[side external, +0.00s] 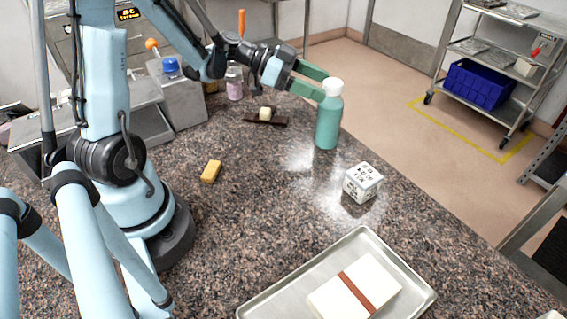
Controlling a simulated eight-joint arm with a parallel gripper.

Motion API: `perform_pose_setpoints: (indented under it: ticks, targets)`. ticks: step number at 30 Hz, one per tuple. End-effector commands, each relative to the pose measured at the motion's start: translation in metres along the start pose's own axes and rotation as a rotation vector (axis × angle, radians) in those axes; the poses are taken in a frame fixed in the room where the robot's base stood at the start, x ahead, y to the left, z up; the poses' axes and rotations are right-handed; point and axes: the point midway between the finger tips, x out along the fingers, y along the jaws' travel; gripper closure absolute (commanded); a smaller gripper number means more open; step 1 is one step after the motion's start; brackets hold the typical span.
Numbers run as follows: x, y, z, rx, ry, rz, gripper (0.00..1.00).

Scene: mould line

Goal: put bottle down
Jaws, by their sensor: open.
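A green bottle (328,120) with a white cap stands upright on the speckled stone counter, near its far right edge. My gripper (320,84) reaches in from the left at the height of the bottle's upper part. Its two green fingers are open, one toward the far side near the cap and one at the near left side by the shoulder. Whether either finger touches the bottle cannot be told. The bottle's base appears to rest on the counter (250,220).
A white printed cube (362,183) stands right of the bottle. A metal tray (262,300) with a white, brown-banded block (330,300) lies in front. A yellow block (211,171), a dark piece with a pale knob (266,119) and a small jar (234,83) lie left. Counter between is clear.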

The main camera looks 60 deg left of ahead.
Motion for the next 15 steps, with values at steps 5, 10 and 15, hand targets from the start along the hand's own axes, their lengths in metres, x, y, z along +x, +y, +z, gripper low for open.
perform_pose_setpoints:
  ticks: [5, 10, 15]
  targets:
    - [0.012, 0.001, 0.000, 0.000, -0.001, 0.001, 0.24]
    - [0.034, 0.002, -0.001, 0.001, -0.001, 0.003, 0.24]
    - [0.055, 0.002, -0.001, 0.001, -0.001, 0.000, 0.24]
